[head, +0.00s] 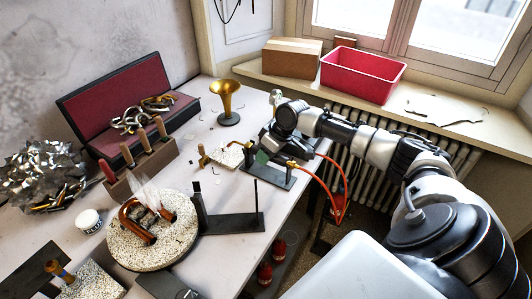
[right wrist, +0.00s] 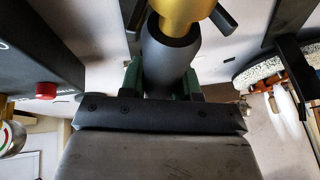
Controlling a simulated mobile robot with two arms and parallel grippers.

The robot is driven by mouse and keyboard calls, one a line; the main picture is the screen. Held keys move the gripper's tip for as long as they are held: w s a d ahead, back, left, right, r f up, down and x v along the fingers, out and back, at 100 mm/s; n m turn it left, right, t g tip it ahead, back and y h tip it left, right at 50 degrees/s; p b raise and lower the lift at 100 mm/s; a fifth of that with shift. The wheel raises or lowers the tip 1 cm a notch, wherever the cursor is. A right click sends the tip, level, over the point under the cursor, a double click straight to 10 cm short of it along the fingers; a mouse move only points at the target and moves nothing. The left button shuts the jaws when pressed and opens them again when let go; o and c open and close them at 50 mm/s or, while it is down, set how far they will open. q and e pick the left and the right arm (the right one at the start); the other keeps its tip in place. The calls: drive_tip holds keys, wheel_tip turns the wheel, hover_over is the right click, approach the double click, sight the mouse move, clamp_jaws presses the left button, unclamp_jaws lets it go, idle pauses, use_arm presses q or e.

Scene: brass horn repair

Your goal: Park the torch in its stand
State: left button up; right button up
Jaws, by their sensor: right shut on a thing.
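The torch has a dark grey handle (right wrist: 168,62) and a brass front part (right wrist: 186,8). My right gripper (head: 264,154) is shut on its handle; in the right wrist view the green fingers (right wrist: 165,82) lie on both sides of it. A low black stand with a flat base (head: 268,177) and small uprights is directly below the gripper in the head view. In the right wrist view a dark prong (right wrist: 222,18) shows beside the brass part. I cannot tell whether the torch touches the stand. My left gripper is not in view.
An orange hose (head: 328,190) runs right from the torch area over the table edge. A black bracket (head: 232,222) and a round speckled board (head: 125,249) with copper tubing are to the left. A brass bell (head: 227,98) stands behind. A pink bin (head: 363,75) is on the sill.

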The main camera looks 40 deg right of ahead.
drive_tip(key=shift+p, duration=0.4)
idle(0.4)
drive_tip(key=shift+f, duration=0.1)
drive_tip(key=o, duration=1.6)
drive_tip(key=shift+s, duration=0.1)
drive_tip(key=shift+c, duration=0.2)
wheel_tip(320, 180, up, 8)
drive_tip(key=p, duration=0.8)
